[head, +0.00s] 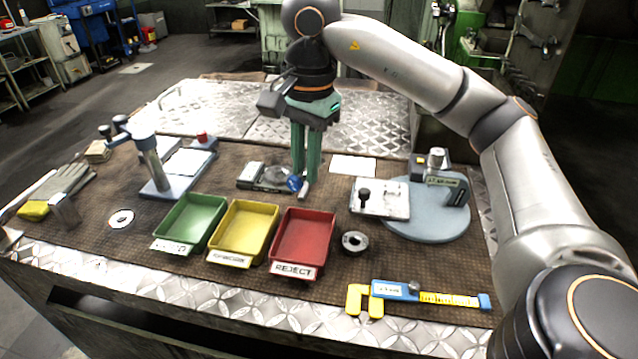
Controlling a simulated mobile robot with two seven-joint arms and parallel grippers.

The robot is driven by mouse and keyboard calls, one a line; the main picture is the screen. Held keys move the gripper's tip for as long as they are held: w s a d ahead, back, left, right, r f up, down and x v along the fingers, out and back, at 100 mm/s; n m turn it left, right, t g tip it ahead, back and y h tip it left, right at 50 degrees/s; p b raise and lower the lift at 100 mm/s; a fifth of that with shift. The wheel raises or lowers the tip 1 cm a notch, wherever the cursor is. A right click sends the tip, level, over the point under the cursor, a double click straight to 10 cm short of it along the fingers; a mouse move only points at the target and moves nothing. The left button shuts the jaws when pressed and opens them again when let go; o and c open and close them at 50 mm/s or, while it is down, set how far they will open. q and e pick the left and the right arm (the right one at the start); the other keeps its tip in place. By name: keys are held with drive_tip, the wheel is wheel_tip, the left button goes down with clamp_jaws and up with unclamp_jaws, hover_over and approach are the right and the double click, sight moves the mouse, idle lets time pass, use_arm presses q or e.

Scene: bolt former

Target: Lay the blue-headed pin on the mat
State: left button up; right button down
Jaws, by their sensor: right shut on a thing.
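The blue-headed pin (295,184) shows its round blue head at the fingertips of my right gripper (304,183). The gripper points straight down and is shut on the pin; the fingers hide much of its shank. The pin is right beside the small grey metal fixture (264,177); I cannot tell whether they touch. The brown textured mat (330,212) covers the bench top beneath. I cannot tell whether the pin touches the mat. My left gripper is not in view.
Green (165,246), yellow (216,257) and red (280,268) trays stand in front. A dark ring (355,242) and a round-based gauge stand (425,222) are at right. A blue-yellow caliper (410,294) lies near the front edge. A press (158,180) stands at left.

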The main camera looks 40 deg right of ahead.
drive_tip(key=d, duration=0.1)
drive_tip(key=w+d+f, duration=0.1)
drive_tip(key=d, duration=0.1)
drive_tip(key=d+f, duration=0.1)
drive_tip(key=shift+w+d, duration=0.25)
drive_tip(key=shift+w, duration=0.15)
hover_over(330, 197)
drive_tip(key=f, duration=0.5)
drive_tip(key=shift+s+a+f, duration=0.1)
drive_tip(key=shift+s+a, duration=0.15)
drive_tip(key=shift+a, duration=0.05)
drive_tip(key=f, duration=0.3)
drive_tip(key=shift+w+d+f+p, duration=0.1)
drive_tip(key=shift+d+p, duration=0.25)
drive_tip(key=shift+p, duration=0.05)
drive_tip(key=shift+f, duration=0.35)
drive_tip(key=shift+f, duration=0.15)
drive_tip(key=c, duration=0.8)
unclamp_jaws()
drive_tip(key=shift+c, duration=0.2)
